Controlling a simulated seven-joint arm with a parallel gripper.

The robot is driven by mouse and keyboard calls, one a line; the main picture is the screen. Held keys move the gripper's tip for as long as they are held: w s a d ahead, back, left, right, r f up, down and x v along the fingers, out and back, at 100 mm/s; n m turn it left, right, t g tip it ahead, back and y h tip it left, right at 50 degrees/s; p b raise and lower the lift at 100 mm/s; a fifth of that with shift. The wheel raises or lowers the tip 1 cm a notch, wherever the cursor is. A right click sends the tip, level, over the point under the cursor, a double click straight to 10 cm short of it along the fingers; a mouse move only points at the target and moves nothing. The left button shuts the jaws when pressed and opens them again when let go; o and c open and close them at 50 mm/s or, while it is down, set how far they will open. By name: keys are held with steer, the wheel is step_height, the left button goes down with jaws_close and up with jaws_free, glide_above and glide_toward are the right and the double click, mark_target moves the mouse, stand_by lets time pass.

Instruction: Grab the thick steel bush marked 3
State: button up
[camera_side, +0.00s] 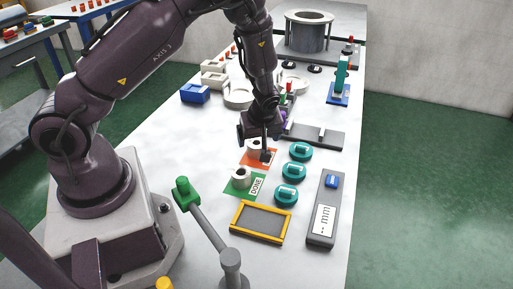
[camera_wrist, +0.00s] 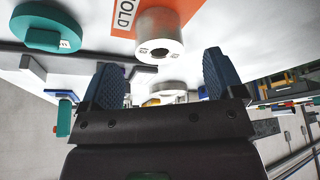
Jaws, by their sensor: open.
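A thick pale steel bush (camera_wrist: 160,42) with a central hole and small dark marks on its rim stands on the orange HOLD mat (camera_wrist: 122,18) in the wrist view. I cannot read the marks surely. In the side view that bush (camera_side: 253,145) is partly hidden behind my gripper (camera_side: 262,150), on the orange mat (camera_side: 246,160). In the wrist view my gripper (camera_wrist: 161,72) is open and empty, its two dark blue fingers spread with the bush showing in the gap. A second pale bush (camera_side: 241,178) stands on the green DONE mat (camera_side: 257,187).
Several teal round pieces (camera_side: 300,150) stand right of the mats. A yellow-framed tray (camera_side: 261,222) and a grey gauge (camera_side: 324,209) lie nearer. A green-tipped post (camera_side: 183,189) rises at left. White fixtures and a blue box (camera_side: 195,93) stand farther back.

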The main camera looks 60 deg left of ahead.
mark_target(256, 144)
steer(key=x, duration=0.5)
steer(key=shift+w+a+f, duration=0.1)
steer(key=shift+a+f, duration=0.05)
steer(key=c, duration=1.2)
steer(key=shift+r, duration=0.75)
steer(key=shift+s+d+r, duration=0.85)
steer(key=shift+s+r, duration=1.1)
steer(key=shift+s, duration=0.25)
steer(key=shift+s+d+r, duration=0.85)
steer(key=shift+s+r, duration=1.05)
steer(key=shift+s, duration=0.3)
steer(key=shift+s+d+r, duration=0.85)
steer(key=shift+s+r, duration=1.1)
steer(key=shift+s, duration=0.2)
